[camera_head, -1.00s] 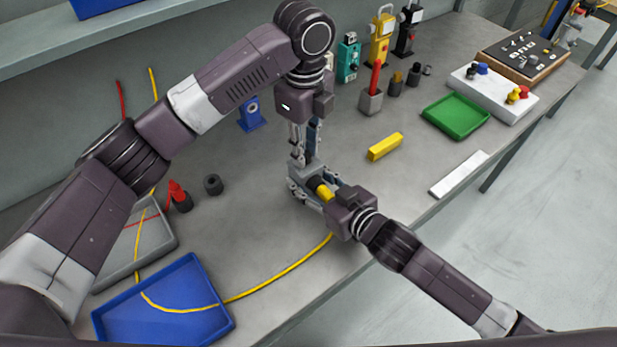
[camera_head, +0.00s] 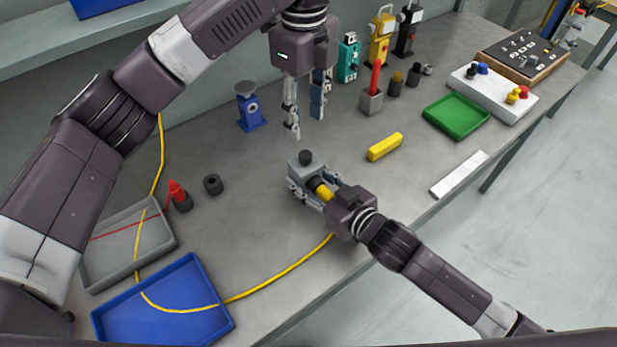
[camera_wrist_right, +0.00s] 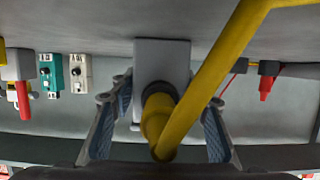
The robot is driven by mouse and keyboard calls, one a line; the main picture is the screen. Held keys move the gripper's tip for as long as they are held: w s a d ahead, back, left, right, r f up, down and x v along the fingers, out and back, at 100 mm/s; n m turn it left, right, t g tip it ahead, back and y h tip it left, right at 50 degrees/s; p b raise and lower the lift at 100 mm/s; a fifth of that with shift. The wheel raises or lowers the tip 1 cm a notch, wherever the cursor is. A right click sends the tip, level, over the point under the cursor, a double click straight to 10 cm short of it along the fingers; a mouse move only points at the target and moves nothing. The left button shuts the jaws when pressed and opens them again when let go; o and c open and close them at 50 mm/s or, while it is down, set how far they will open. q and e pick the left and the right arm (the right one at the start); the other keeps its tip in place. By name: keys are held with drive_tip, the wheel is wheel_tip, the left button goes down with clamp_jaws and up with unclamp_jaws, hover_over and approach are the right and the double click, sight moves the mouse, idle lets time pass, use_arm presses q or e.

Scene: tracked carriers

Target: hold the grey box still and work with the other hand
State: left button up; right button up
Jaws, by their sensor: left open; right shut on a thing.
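My left gripper (camera_head: 305,122) is open and empty above and behind the box, fingers pointing down, apart from the cap.
A yellow bar (camera_head: 385,146), a green tray (camera_head: 428,117) and a white strip (camera_head: 459,174) lie to the right. A blue tray (camera_head: 108,318), a grey tray (camera_head: 95,281) and a black cylinder (camera_head: 213,184) are left. The yellow cable crosses the front of the bench.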

use_arm(q)
drive_tip(key=shift+r, duration=1.4)
use_arm(e)
drive_tip(key=o, duration=1.5)
drive_tip(key=shift+o, duration=0.2)
